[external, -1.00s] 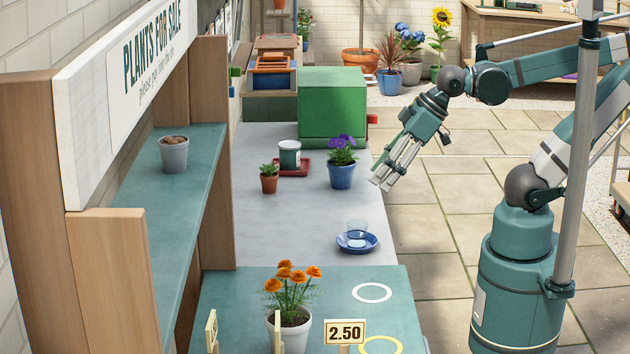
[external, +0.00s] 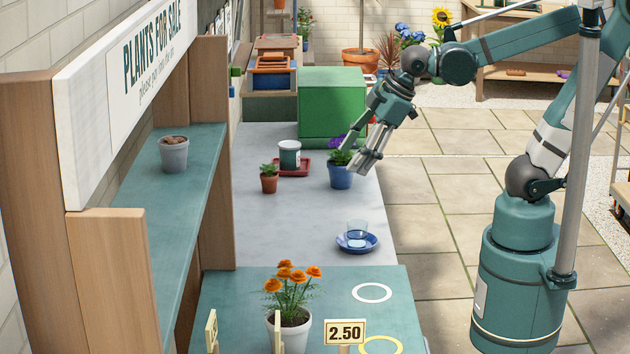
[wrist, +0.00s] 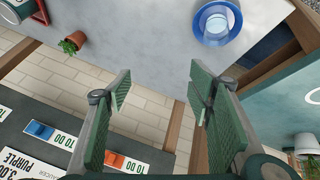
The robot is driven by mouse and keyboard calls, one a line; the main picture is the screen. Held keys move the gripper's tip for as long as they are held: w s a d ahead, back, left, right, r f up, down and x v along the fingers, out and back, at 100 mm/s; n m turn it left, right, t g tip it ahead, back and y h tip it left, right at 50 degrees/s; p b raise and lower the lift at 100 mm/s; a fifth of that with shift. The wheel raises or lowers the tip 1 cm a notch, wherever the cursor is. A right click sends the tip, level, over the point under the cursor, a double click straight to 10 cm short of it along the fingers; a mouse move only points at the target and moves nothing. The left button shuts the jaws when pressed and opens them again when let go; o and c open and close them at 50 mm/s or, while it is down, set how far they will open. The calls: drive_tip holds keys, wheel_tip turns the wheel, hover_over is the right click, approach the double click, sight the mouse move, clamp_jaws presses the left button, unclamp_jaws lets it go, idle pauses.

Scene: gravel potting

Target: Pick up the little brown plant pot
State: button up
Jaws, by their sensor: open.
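The little brown plant pot (external: 269,185) holds a small green succulent and stands upright on the pale grey counter. In the wrist view the brown pot (wrist: 75,41) is at the upper left. My gripper (external: 357,160) is open and empty, its fingers pointing down and left. In the external view it overlaps the blue pot with purple flowers, to the right of and apart from the brown pot. In the wrist view the spread fingers of my gripper (wrist: 160,90) have nothing between them.
A green and white tin (external: 289,154) on a red tray (external: 303,171) stands close behind the brown pot. The blue pot (external: 341,178) is to its right. A glass stands on a blue saucer (external: 346,246) nearer the front. Counter between is clear.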

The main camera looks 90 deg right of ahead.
drive_tip(key=w+d+r+n+g+h+p, duration=0.1)
drive_tip(key=w+d+n+p, duration=0.25)
drive_tip(key=w+d, duration=0.35)
drive_tip(key=n+g+h+p, duration=0.2)
drive_tip(key=n+g+p, duration=0.2)
drive_tip(key=n+p, duration=0.65)
hover_over(269, 173)
drive_tip(key=a+b, duration=0.3)
wheel_tip(269, 173, down, 12)
drive_tip(key=n, duration=0.3)
drive_tip(key=shift+s+d, duration=0.25)
drive_tip(key=shift+x, duration=1.25)
